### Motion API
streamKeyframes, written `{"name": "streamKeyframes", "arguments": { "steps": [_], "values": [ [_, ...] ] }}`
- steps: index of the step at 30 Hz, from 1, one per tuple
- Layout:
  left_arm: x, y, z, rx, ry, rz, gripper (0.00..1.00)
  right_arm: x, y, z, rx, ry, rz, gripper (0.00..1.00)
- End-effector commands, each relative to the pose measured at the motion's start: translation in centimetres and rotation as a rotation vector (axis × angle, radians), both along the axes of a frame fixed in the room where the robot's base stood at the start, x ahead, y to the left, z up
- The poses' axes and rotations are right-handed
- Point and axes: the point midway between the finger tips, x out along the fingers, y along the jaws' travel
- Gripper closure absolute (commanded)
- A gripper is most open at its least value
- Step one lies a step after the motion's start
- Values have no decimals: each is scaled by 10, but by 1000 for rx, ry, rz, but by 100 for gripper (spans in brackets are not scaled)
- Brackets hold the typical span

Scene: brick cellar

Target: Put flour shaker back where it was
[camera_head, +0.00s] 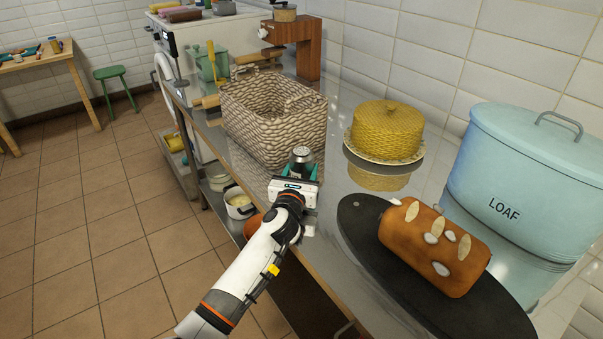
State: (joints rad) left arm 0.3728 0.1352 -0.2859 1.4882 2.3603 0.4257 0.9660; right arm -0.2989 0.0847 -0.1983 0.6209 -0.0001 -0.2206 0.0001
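The flour shaker (301,158) is a small dark cylinder with a silvery domed top, at the middle of the picture. My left gripper (301,170) reaches in from the bottom left. Its teal-edged fingers flank the shaker on both sides and appear shut on it. The shaker's lower part is hidden by the gripper, so I cannot tell whether it touches the steel counter (345,175). It looks upright, just in front of the wicker basket (270,118). My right gripper is not in view.
A bread loaf (440,245) lies on a black board (365,235) at the right. Behind it stands a blue LOAF bin (530,165). A yellow woven dome (386,128) sits on a plate. Pots, including a white one (240,205), stand below the counter.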

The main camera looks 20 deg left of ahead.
Motion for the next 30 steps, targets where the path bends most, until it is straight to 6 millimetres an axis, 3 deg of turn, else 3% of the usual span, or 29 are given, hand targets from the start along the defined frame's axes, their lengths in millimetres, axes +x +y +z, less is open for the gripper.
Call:
{"name": "streamKeyframes", "arguments": {
  "steps": [8, 9, 13, 23, 30],
  "values": [
    [0, 0, -2, -1, -1, 0, 73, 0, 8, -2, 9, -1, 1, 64],
    [0, 0, -3, -1, 0, 0, 45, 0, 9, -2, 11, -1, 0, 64],
    [0, 0, -2, -1, 0, 0, 25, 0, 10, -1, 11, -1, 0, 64],
    [0, 0, 3, 0, -2, 0, 25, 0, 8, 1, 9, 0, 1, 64],
    [-37, -3, 1, -2, 1, -2, 25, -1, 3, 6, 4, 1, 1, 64]
  ]
}}
